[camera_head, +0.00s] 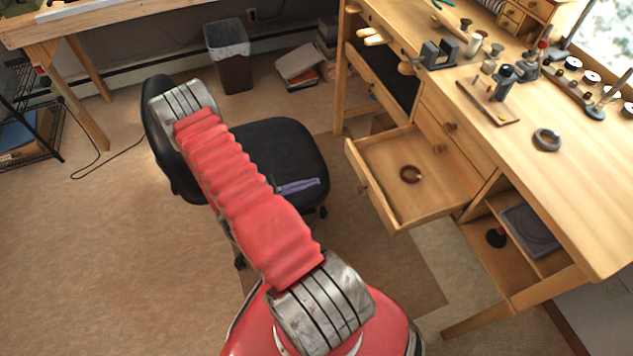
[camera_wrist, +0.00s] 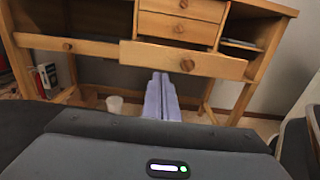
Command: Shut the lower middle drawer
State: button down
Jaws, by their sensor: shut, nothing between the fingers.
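In the wrist view the drawer front (camera_wrist: 150,54) juts out below two shut drawers. My gripper (camera_head: 316,183) shows lavender fingers in front of the black chair seat, left of the drawer front with a gap between. In the wrist view my gripper (camera_wrist: 160,76) is shut and empty, its tips just below and left of the drawer's knob.
The black chair (camera_head: 290,145) stands left of the drawer, partly behind my arm. A dark-lined tray (camera_head: 385,80) is pulled out left of the drawers. Tools and a grey ring (camera_head: 547,139) lie on the benchtop (camera_head: 590,180). Open floor lies at left.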

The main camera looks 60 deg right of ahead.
aim_at(358, 170)
jog(key=x, duration=1.2)
jog(key=shift+s+d, duration=0.2)
jog(key=shift+s, duration=0.1)
jog(key=shift+d, duration=0.1)
